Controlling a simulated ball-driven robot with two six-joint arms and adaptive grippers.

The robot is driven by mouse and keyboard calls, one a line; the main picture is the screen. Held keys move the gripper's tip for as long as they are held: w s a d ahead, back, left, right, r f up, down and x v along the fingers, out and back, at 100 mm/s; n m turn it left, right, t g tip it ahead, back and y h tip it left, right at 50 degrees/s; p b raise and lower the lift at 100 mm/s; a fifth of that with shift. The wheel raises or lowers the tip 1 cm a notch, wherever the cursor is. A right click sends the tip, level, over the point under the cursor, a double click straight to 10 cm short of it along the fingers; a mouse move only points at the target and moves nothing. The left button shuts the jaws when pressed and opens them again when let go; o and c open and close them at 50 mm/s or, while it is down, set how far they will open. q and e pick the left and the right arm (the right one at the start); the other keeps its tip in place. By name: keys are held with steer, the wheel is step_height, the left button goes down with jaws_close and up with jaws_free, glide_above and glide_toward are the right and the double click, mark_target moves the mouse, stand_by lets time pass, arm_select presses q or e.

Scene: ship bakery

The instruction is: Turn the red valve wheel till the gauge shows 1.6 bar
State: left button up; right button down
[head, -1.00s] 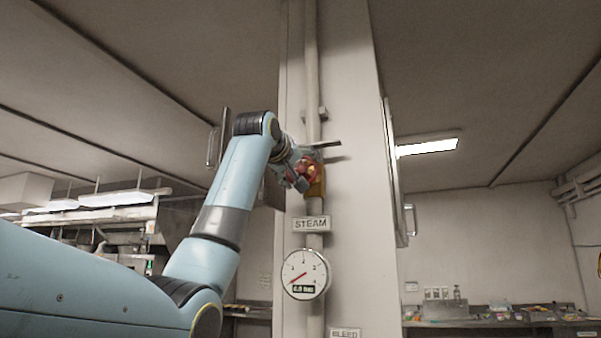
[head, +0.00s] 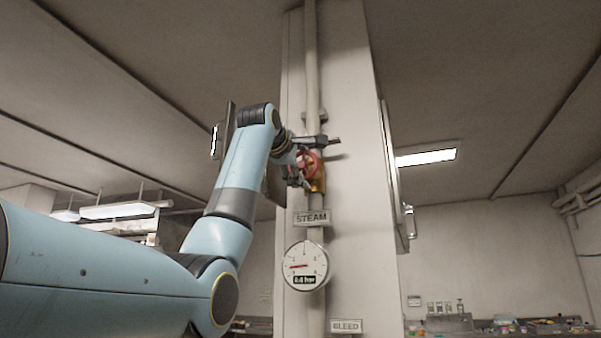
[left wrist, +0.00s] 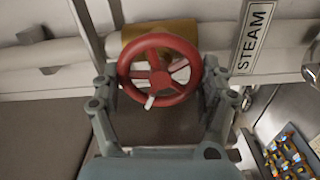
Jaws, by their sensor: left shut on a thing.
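The red valve wheel (head: 311,165) is on the vertical steam pipe, above the STEAM sign; it fills the middle of the left wrist view (left wrist: 160,69). My left gripper (head: 303,165) is shut on the wheel, with one finger on each side of its rim in the left wrist view. Brass-coloured valve parts (head: 319,182) show behind the wheel. The round white gauge (head: 305,266) is below the sign; its needle points left and slightly down. The digits on its small dark display are too blurred to read surely. My right gripper is not in view.
The STEAM sign (head: 311,218) sits between wheel and gauge, and a BLEED sign (head: 346,326) is lower right. The pipe (head: 312,60) runs up a pale column (head: 346,110). A cluttered counter (head: 450,325) stands at the far right.

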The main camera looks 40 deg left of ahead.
arm_select(q)
steer(key=shift+f+n+b, duration=0.2)
steer(key=shift+n+b, duration=0.9)
steer(key=shift+n, duration=1.1)
steer(key=o, duration=0.9)
steer(key=shift+c, duration=0.2)
steer(key=v, duration=1.2)
steer(key=shift+a, duration=0.1)
